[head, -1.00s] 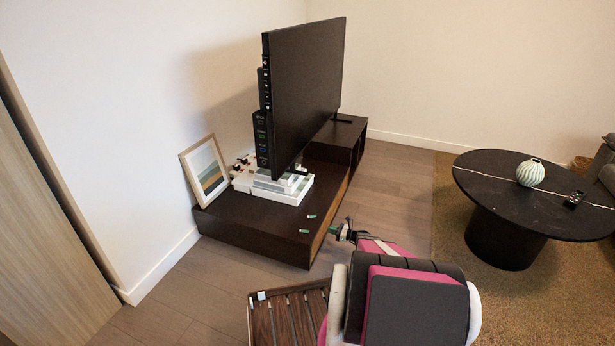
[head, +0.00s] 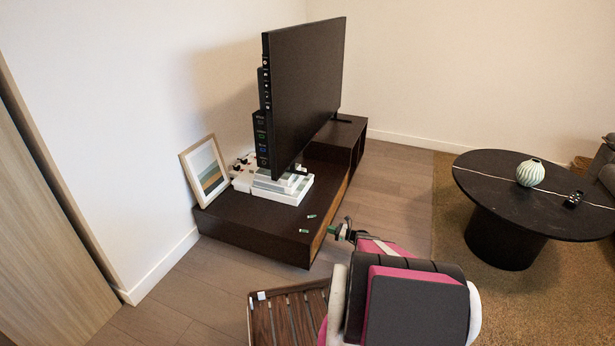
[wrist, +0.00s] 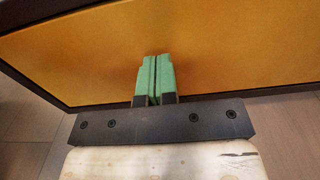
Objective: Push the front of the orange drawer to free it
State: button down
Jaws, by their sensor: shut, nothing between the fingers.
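The orange drawer front (wrist: 75,50) fills most of the wrist view, set in a dark frame. In the head view it shows only as a thin orange strip (head: 319,240) on the side of the dark low cabinet (head: 258,232). My gripper (wrist: 155,60) is shut and empty, its green fingertips pressed together and pointing at the drawer front. The fingertips are at or very close to the drawer face; I cannot tell if they touch. In the head view my gripper (head: 332,230) is beside the cabinet's front edge.
A television (head: 305,95) stands on the cabinet, with white boxes (head: 285,190) and a leaning picture frame (head: 205,170). Small green-tipped items (head: 305,231) lie near its edge. A slatted wooden piece (head: 285,315) is below. A round black table (head: 490,190) stands right.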

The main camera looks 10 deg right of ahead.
jog(key=shift+x, duration=1.05)
jog(key=r+v, duration=0.2)
jog(key=v, duration=1.1)
dwell(0.3)
dwell(1.1)
